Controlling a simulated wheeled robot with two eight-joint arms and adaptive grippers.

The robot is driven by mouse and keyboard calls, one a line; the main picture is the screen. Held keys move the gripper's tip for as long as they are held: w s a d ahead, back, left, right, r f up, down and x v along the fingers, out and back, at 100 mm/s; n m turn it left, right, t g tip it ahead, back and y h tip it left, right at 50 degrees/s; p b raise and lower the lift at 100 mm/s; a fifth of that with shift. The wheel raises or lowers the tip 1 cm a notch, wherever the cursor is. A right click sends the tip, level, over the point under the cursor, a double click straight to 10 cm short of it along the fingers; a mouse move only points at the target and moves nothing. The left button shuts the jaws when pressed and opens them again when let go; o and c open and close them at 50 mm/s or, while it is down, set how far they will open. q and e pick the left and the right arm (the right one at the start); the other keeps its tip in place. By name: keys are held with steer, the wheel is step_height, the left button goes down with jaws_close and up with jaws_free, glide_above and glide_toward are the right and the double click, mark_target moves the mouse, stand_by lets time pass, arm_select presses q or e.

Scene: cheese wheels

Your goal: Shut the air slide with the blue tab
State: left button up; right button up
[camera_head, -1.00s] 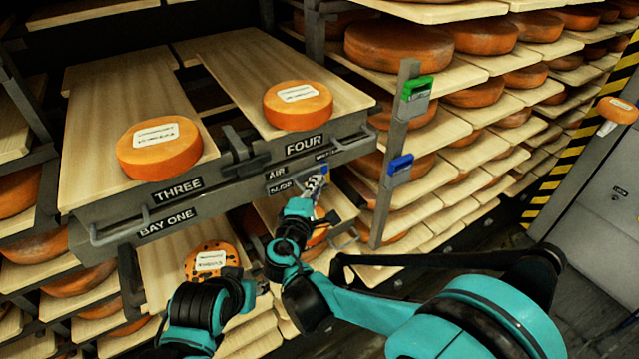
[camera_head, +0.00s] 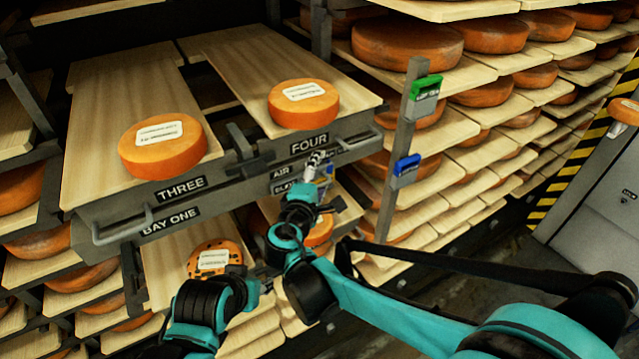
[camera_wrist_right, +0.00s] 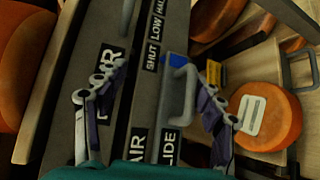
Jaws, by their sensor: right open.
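The air slide is on the front beam under the FOUR shelf, with an AIR label (camera_head: 281,173) above a partly hidden second label. In the right wrist view a blue tab (camera_wrist_right: 176,61) shows beside a grey bar handle (camera_wrist_right: 181,98), along labels reading SHUT, LOW and a partly covered HALF. My right gripper (camera_head: 317,163) is at the slide in the head view. In the wrist view my right gripper (camera_wrist_right: 166,72) is open, with its fingers apart on either side of the tab and handle. I cannot tell whether it touches them.
Orange cheese wheels sit on boards THREE (camera_head: 163,147) and FOUR (camera_head: 303,104). A post (camera_head: 389,205) right of the slide carries a green clip (camera_head: 425,87) and a blue clip (camera_head: 406,168). A spotted cheese (camera_head: 215,258) lies below. Racks fill the right side.

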steer(key=o, duration=0.7)
steer(key=r, duration=0.2)
steer(key=w+r, duration=0.1)
steer(key=r, duration=0.1)
steer(key=shift+w+r, duration=0.15)
steer(key=shift+r, duration=0.2)
steer(key=shift+o, duration=0.2)
steer(key=shift+r, duration=0.35)
steer(key=shift+s+r, duration=0.25)
steer(key=shift+r, duration=0.1)
steer(key=f, duration=0.2)
steer(key=s+f+m+g, duration=0.1)
steer(key=shift+d+f, duration=0.15)
steer(key=shift+d, duration=0.1)
steer(key=v, duration=0.3)
steer(key=shift+s+r+p, duration=0.2)
steer(key=shift+r+p, duration=0.05)
steer(key=shift+p, duration=0.05)
steer(key=c, duration=1.1)
arm_select(q)
steer(key=r+p, duration=0.1)
steer(key=r, duration=0.2)
steer(key=shift+s+d+p, duration=0.1)
steer(key=shift+s+p, duration=0.25)
steer(key=shift+p, duration=0.05)
arm_select(e)
steer(key=shift+o, duration=0.2)
steer(key=s, duration=0.7)
steer(key=shift+a, duration=0.4)
steer(key=shift+w+r, duration=0.1)
